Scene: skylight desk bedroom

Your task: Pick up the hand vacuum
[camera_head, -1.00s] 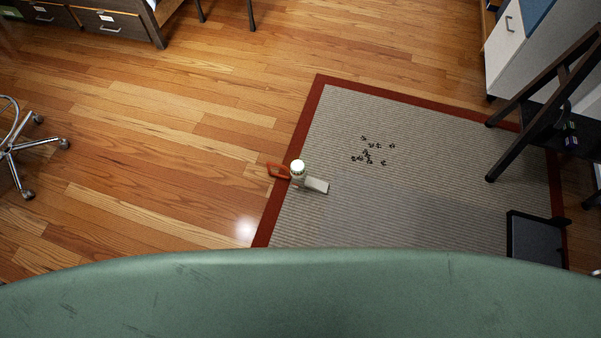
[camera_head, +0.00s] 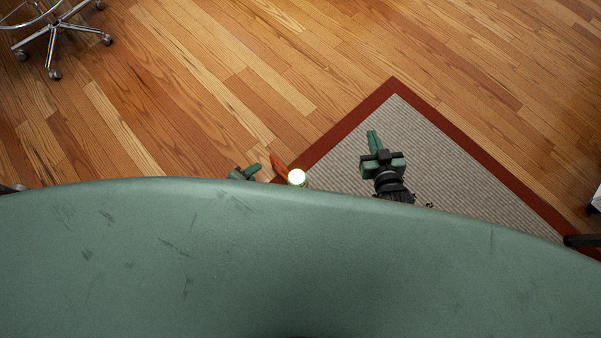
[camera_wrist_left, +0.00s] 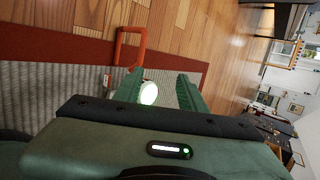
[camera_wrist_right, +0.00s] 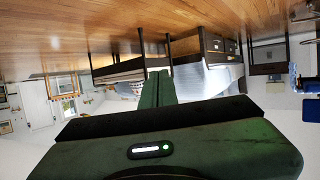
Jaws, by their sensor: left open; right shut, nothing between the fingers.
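The hand vacuum (camera_head: 297,178) stands at the rug's edge in the head view, with a bright white round top. Its orange handle (camera_head: 278,165) points left; its lower part is hidden by my green body. My left gripper (camera_head: 245,172) is just left of it, open. In the left wrist view, the vacuum's white top (camera_wrist_left: 149,93) shows between the open fingers (camera_wrist_left: 160,84), nearer the left one, and the orange handle (camera_wrist_left: 131,45) lies beyond the fingertips. Whether anything touches is unclear. My right gripper (camera_head: 373,138) is shut and empty over the rug, right of the vacuum.
The grey rug (camera_head: 430,150) with a red border lies under the right gripper. A wheeled chair base (camera_head: 50,45) stands at the upper left. The wood floor (camera_head: 230,60) between is clear. Dark furniture (camera_head: 582,241) shows at the right edge.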

